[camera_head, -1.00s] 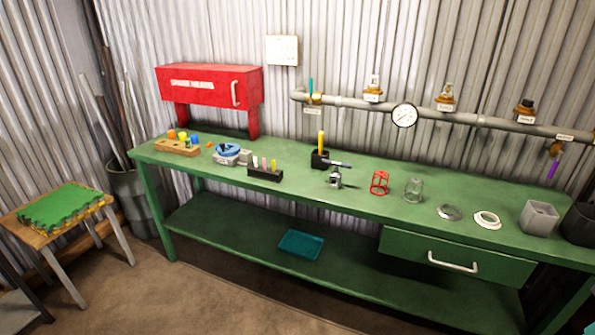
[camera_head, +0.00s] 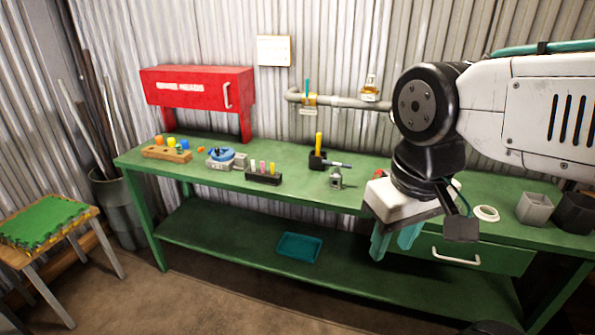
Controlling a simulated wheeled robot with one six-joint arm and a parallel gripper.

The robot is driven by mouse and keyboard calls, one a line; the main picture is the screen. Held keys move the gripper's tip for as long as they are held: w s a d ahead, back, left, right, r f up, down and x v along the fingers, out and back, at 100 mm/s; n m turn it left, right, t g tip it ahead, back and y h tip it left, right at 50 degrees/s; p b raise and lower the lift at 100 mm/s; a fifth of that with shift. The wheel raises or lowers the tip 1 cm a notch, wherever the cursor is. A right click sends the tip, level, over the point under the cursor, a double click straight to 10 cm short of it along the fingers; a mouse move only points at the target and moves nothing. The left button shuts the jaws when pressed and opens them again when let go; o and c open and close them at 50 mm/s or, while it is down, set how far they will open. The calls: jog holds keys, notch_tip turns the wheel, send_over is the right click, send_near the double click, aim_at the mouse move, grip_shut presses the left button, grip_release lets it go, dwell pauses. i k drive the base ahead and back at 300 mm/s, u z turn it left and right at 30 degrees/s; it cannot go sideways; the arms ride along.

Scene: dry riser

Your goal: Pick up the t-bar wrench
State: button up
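My gripper (camera_head: 397,243) has two teal fingers pointing down, with a gap between them and nothing held. It hangs in front of the right part of the green workbench (camera_head: 215,185). No tool is clearly recognisable as the t-bar wrench. A yellow upright handle (camera_head: 319,144) stands in a black block (camera_head: 316,160) on the bench, left of my gripper and farther back. A short bar with a dark and light finish (camera_head: 337,164) lies beside that block. A small grey metal fitting (camera_head: 336,178) stands in front of it. My arm hides part of the bench top.
A black rack (camera_head: 263,178) with coloured pegs, a blue-and-grey device (camera_head: 221,157) and a wooden block (camera_head: 167,153) stand farther left. A white ring (camera_head: 486,213) and grey cup (camera_head: 535,208) are at right. A pipe (camera_head: 340,101) runs along the wall.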

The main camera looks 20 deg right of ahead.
aim_at(336, 175)
jog(key=z, duration=0.05)
jog(key=i, duration=1.2)
jog(key=z, duration=0.7)
